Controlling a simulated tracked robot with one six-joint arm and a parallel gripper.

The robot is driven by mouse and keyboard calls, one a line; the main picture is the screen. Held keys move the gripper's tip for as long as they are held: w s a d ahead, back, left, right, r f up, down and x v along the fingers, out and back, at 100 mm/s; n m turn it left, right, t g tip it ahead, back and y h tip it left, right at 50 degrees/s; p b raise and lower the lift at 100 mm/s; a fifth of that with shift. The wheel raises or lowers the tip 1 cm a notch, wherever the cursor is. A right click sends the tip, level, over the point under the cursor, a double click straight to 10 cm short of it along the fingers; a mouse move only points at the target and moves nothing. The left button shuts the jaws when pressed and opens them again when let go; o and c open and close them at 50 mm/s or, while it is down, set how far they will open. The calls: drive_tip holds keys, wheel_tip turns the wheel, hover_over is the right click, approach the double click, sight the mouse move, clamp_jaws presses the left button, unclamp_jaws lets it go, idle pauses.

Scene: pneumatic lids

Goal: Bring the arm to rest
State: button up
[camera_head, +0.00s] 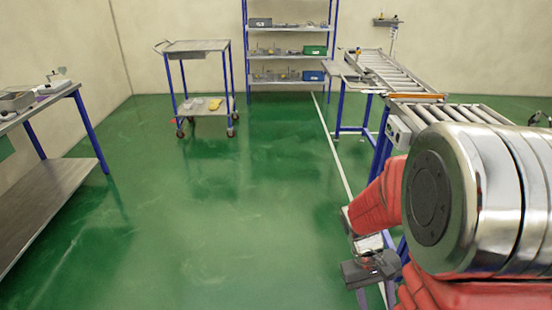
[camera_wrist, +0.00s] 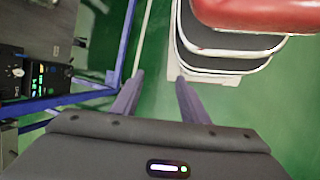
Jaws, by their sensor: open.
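My gripper (camera_head: 374,293) hangs at the lower right of the head view, beside my large silver and red arm joints. In the wrist view its two dark fingers (camera_wrist: 160,76) stand apart with only green floor between them. It is open and holds nothing. In the head view the fingers are small and partly hidden by the picture's crowding with the arm. My arm is bent, with the gripper low, near the blue legs of the conveyor stand.
A roller conveyor (camera_head: 392,72) on blue legs stands at right, close to my arm. A workbench (camera_head: 45,108) is at left. A trolley (camera_head: 197,46) and shelving (camera_head: 288,55) stand at the back. A control box (camera_wrist: 36,75) shows in the wrist view. The middle floor is clear.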

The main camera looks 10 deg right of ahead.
drive_tip(key=a+r+t+y, duration=0.1)
drive_tip(key=a+r+t, duration=0.4)
drive_tip(key=a+r, duration=0.3)
drive_tip(key=a+r+n+t+y, duration=0.1)
drive_tip(key=a+r+t, duration=0.4)
drive_tip(key=r, duration=0.7)
drive_tip(key=a, duration=0.2)
drive_tip(key=shift+a+r, duration=0.35)
drive_tip(key=shift+r, duration=0.05)
drive_tip(key=shift+c, duration=1.1)
